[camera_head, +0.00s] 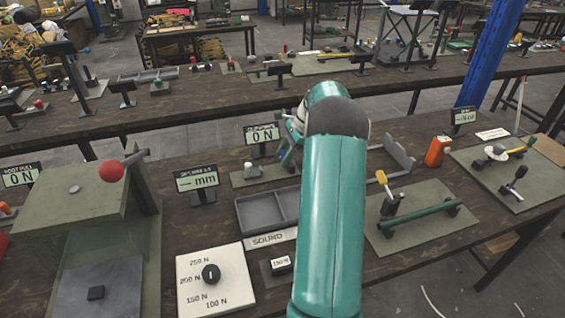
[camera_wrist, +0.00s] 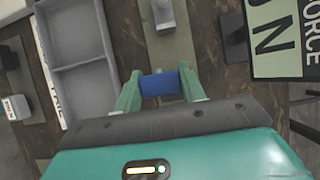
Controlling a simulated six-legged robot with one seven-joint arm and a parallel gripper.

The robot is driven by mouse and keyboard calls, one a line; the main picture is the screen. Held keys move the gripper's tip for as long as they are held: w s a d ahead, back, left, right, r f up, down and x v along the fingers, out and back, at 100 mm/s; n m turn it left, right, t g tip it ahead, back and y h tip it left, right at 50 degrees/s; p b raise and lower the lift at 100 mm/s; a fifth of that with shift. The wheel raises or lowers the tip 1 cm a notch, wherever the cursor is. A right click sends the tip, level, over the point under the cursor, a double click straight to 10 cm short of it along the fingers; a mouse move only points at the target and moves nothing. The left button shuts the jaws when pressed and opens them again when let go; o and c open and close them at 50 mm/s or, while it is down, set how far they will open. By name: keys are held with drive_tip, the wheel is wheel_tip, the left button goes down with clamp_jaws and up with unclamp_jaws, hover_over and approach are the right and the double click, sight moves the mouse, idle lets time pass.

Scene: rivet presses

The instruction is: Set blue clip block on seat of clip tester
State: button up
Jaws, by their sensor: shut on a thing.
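In the wrist view, my gripper (camera_wrist: 160,86) is shut on the blue clip block (camera_wrist: 160,84), held crosswise between its two green fingers. The clip tester shows beyond the block as a grey-green base plate (camera_wrist: 180,52) with a small grey metal seat (camera_wrist: 164,15). The block appears short of that seat in the picture; its height above the plate I cannot tell. In the head view, the tester's plate (camera_head: 262,179) and its seat (camera_head: 252,171) lie just left of my arm. My arm hides most of my gripper there.
The force display (camera_wrist: 283,38) stands right of the tester in the wrist view. A grey divided tray (camera_wrist: 80,68) lies left. In the head view, a dial panel (camera_head: 215,283), a mm display (camera_head: 197,179) and a green-handled fixture (camera_head: 420,213) crowd the bench.

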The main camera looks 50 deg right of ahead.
sight(283, 170)
drive_tip(key=shift+w+d+f, duration=0.2)
drive_tip(key=shift+w+f, duration=0.15)
drive_tip(key=shift+f, duration=0.15)
drive_tip(key=shift+w+d+f, duration=0.2)
drive_tip(key=shift+w+f, duration=0.15)
drive_tip(key=shift+f, duration=0.15)
drive_tip(key=shift+w+f, duration=0.1)
drive_tip(key=shift+f, duration=1.45)
drive_tip(key=shift+f, duration=0.15)
drive_tip(key=o, duration=1)
drive_tip(key=shift+o, duration=0.2)
